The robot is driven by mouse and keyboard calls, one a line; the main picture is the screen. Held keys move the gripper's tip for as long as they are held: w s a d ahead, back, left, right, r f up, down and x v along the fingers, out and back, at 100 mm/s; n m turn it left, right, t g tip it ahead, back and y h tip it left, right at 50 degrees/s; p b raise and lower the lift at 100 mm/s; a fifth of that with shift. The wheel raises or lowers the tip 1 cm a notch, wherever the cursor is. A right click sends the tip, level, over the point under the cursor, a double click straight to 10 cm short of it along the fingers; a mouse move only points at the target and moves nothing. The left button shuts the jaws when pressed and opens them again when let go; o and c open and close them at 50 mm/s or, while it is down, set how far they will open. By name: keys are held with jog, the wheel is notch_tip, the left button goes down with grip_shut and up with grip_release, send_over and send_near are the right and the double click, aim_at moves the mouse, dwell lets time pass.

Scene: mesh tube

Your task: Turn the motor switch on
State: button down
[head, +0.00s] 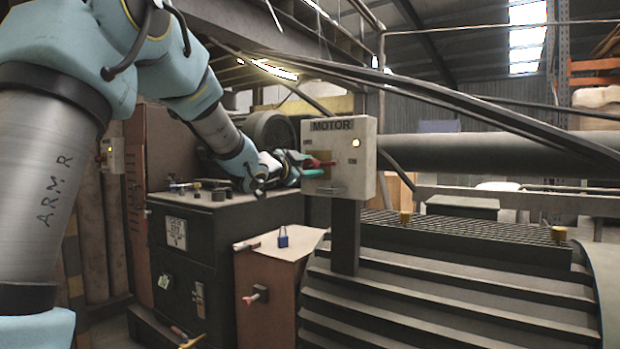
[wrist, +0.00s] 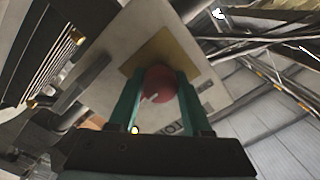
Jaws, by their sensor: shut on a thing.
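The motor switch box (head: 343,184) is a pale box labelled MOTOR on a dark post, near the middle of the head view. Its red switch knob (wrist: 158,86) sits on a yellow plate (wrist: 150,60) in the wrist view. My gripper (head: 318,168) reaches it from the left. In the wrist view its two green fingers (wrist: 159,92) stand on either side of the knob and are shut on it. A yellowish lamp (head: 355,142) on the box face looks lit. The fingers hide part of the knob and the lettering beside it.
A dark cabinet (head: 190,262) with small knobs on top stands at left. A ribbed dark housing (head: 440,300) lies below the box. Thick black cables (head: 470,105) cross at upper right.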

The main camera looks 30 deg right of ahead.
jog(key=shift+m+b, duration=0.45)
jog(key=shift+m, duration=0.15)
jog(key=shift+c, duration=1.7)
grip_release()
jog(key=v, duration=1.1)
jog(key=shift+d, duration=0.1)
